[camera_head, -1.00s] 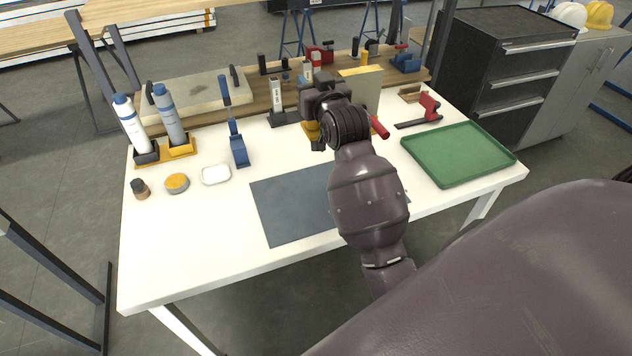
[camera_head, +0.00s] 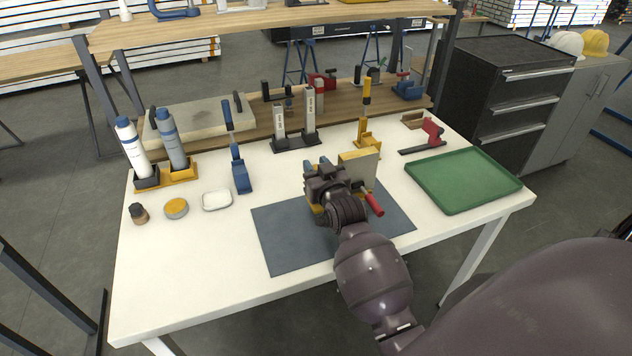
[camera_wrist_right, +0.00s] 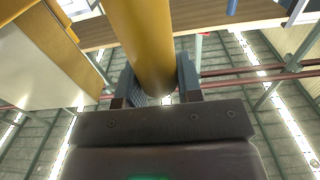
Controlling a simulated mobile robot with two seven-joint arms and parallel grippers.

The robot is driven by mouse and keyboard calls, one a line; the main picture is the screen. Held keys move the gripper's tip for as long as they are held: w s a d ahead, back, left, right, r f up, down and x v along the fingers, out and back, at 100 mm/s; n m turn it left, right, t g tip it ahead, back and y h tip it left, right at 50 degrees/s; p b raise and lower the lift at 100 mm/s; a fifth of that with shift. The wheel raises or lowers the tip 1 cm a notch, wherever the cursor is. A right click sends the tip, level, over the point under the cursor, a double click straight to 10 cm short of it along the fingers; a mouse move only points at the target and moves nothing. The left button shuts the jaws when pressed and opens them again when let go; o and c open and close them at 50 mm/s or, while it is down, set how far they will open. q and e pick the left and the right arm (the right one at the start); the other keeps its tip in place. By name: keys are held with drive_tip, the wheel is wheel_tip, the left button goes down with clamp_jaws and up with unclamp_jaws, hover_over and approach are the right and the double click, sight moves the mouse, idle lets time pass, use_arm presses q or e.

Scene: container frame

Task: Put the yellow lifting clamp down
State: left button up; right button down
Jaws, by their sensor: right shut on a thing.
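The yellow lifting clamp (camera_head: 358,168) is in my right gripper (camera_head: 319,165). It shows a pale plate-like side with a yellow edge, and a red handle (camera_head: 373,203) sticks out at its right. In the right wrist view a yellow round bar (camera_wrist_right: 142,45) runs between the two fingers (camera_wrist_right: 157,88), which are shut on it. The clamp is over the dark grey mat (camera_head: 285,235), near its back part. My gripper and wrist hide much of the clamp, and I cannot tell whether its underside touches the mat. My left gripper is not in view.
Behind the mat stand a grey two-post holder (camera_head: 297,142) and a yellow-handled tool (camera_head: 366,110). A green tray (camera_head: 462,180) and a red clamp (camera_head: 432,133) are at the right. A blue tool (camera_head: 240,170), white dish (camera_head: 216,200) and bottles (camera_head: 172,138) are at the left. The front mat is clear.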

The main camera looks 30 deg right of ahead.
drive_tip(key=shift+f+b, duration=0.35)
drive_tip(key=shift+f, duration=1.75)
drive_tip(key=c, duration=1.1)
unclamp_jaws()
drive_tip(key=shift+f, duration=0.15)
drive_tip(key=shift+c, duration=0.2)
drive_tip(key=o, duration=0.4)
drive_tip(key=shift+c, duration=0.2)
